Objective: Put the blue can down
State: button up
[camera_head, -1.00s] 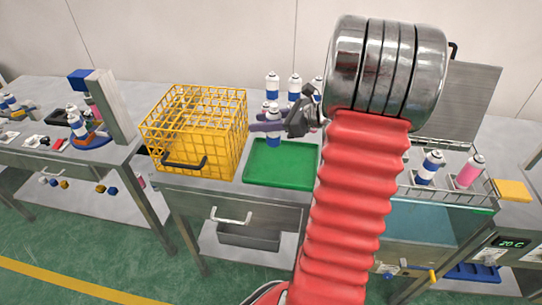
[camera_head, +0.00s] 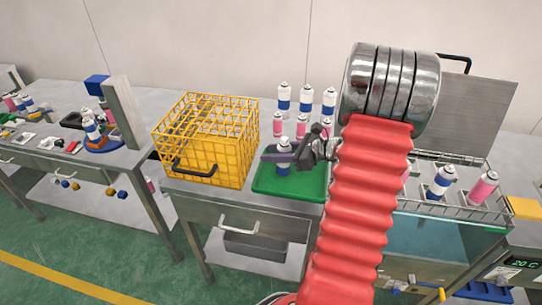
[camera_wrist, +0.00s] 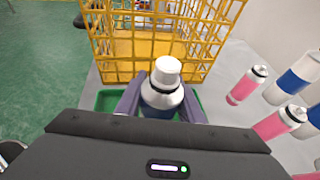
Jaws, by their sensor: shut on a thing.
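The blue can (camera_head: 283,169) is white with a blue band and a white cap. It stands upright between the two fingers of my gripper (camera_head: 275,157), which is shut on it. In the head view it is over the left-middle part of the green tray (camera_head: 302,191); I cannot tell whether its base touches the tray. In the wrist view the can's cap and silver shoulder (camera_wrist: 165,80) show between the purple-grey fingers (camera_wrist: 161,104). The can's lower part is hidden there by my gripper, and only small green strips of the tray (camera_wrist: 107,100) show.
A yellow wire basket (camera_head: 208,135) stands close left of the tray. Several blue-banded and pink cans (camera_head: 306,100) stand behind it. A wire rack with cans (camera_head: 440,183) over a water bath is on the right. The tray's front right part is bare.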

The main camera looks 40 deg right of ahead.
aim_at(284, 146)
jog(key=shift+f, duration=0.3)
jog(key=shift+f, duration=0.1)
jog(key=o, duration=1.1)
jog(key=shift+s+d+r, duration=0.25)
jog(key=shift+s+r, duration=0.05)
jog(key=shift+s, duration=0.05)
jog(key=v, duration=0.6)
jog(key=shift+s+d, duration=0.1)
jog(key=shift+s, duration=0.2)
